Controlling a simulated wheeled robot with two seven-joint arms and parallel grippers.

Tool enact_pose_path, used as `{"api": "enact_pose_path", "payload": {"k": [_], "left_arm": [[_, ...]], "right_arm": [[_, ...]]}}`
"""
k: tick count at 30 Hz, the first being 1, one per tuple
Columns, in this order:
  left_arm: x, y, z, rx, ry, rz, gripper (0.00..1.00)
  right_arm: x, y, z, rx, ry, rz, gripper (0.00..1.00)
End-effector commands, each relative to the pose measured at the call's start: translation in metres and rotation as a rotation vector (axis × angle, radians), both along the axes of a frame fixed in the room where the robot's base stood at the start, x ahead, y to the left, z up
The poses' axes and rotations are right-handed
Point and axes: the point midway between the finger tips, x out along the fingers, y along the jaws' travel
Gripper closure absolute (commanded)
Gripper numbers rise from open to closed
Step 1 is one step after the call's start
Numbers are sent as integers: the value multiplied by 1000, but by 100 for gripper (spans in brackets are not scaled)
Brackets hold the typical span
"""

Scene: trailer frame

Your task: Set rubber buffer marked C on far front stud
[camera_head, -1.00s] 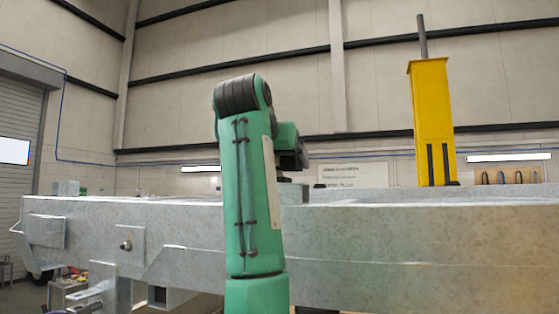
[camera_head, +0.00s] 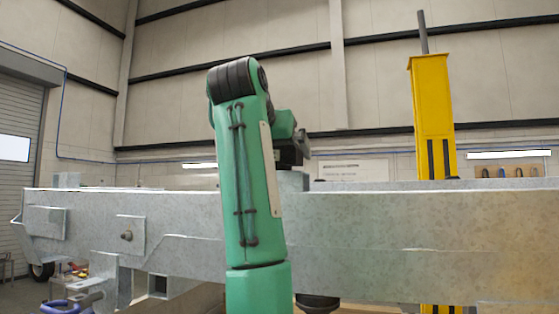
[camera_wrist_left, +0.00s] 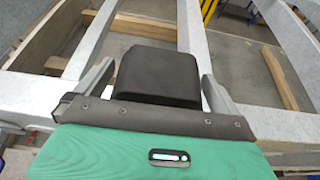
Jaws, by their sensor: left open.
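My left arm rises in front of the galvanised trailer frame (camera_head: 400,225) in the head view. Its dark wrist end, with the left gripper (camera_head: 292,152), shows just above the frame's top edge, partly behind the arm. In the left wrist view the open left gripper (camera_wrist_left: 157,68) has its two grey fingers spread apart. A black rounded block (camera_wrist_left: 157,78) shows between them; I cannot tell whether it is part of the gripper or a buffer. My right gripper is not in view.
A yellow post (camera_head: 432,105) stands behind the frame. A dark round part (camera_head: 318,303) shows under the beam; what it is is unclear. The left wrist view shows pale frame beams (camera_wrist_left: 285,50) with open gaps, timber (camera_wrist_left: 280,78) and floor below.

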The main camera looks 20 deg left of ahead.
Motion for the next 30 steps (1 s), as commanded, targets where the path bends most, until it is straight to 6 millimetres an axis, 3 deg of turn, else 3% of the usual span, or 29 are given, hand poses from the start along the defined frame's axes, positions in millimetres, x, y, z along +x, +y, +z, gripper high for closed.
{"api": "enact_pose_path", "payload": {"k": [3, 11, 19, 30], "left_arm": [[-25, 0, 6, 0, -6, -2, 0], [-74, 2, 27, 0, -5, -2, 0], [-89, 2, 36, -1, -3, -2, 0], [-91, 3, 38, 0, -1, 0, 0]], "right_arm": [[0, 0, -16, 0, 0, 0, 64], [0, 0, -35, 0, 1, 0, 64], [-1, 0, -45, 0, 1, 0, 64], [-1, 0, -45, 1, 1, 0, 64]]}}
